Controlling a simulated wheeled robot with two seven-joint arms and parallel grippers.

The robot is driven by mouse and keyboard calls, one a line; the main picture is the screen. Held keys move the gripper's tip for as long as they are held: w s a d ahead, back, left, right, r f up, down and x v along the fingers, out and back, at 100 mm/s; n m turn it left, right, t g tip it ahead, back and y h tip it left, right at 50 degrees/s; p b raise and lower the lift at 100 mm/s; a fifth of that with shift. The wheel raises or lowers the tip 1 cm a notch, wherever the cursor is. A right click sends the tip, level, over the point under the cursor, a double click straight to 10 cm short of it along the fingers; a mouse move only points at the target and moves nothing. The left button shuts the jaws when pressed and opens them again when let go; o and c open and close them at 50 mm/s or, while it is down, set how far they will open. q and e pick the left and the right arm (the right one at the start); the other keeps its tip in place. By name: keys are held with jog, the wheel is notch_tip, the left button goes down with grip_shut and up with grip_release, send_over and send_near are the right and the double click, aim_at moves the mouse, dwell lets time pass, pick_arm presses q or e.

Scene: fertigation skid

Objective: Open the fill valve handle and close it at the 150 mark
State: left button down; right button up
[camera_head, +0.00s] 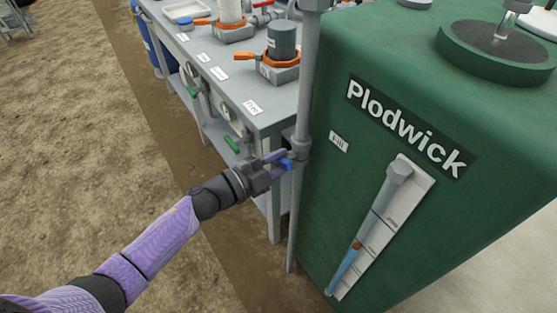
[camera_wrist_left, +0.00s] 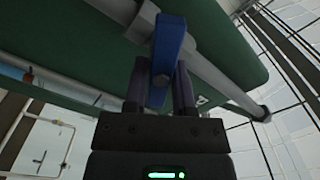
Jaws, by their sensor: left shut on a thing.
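The blue fill valve handle (camera_head: 287,164) sits on the grey vertical pipe (camera_head: 298,205) in front of the green tank (camera_head: 400,70). My left gripper (camera_head: 280,163) is at the handle and shut on it. In the left wrist view the blue handle (camera_wrist_left: 170,40) lies between the two dark fingers (camera_wrist_left: 160,88). A sight tube (camera_head: 378,208) on a white scale board (camera_head: 412,192) slants down the tank front. Blue liquid (camera_head: 343,270) fills its lower part, with a small orange-red float (camera_head: 357,245) at the top. The scale numbers are too small to read. My right gripper is out of view.
A grey bench (camera_head: 225,80) stands left of the pipe, with orange-handled valves (camera_head: 265,68) on top and green handles (camera_head: 232,145) at its front side. A "Fill" label (camera_head: 338,141) is on the tank beside the pipe. Bare soil (camera_head: 70,150) lies open at the left.

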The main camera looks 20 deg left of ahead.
pick_arm(q)
jog(key=shift+f+m, duration=0.1)
jog(key=shift+m, duration=0.9)
jog(key=shift+m+b, duration=0.3)
jog(key=shift+m, duration=0.5)
jog(key=shift+f+m, duration=0.15)
jog(key=shift+m, duration=1.25)
jog(key=c, duration=0.5)
grip_release()
jog(key=shift+s, duration=0.1)
jog(key=p+v, duration=0.1)
jog(key=v, duration=0.9)
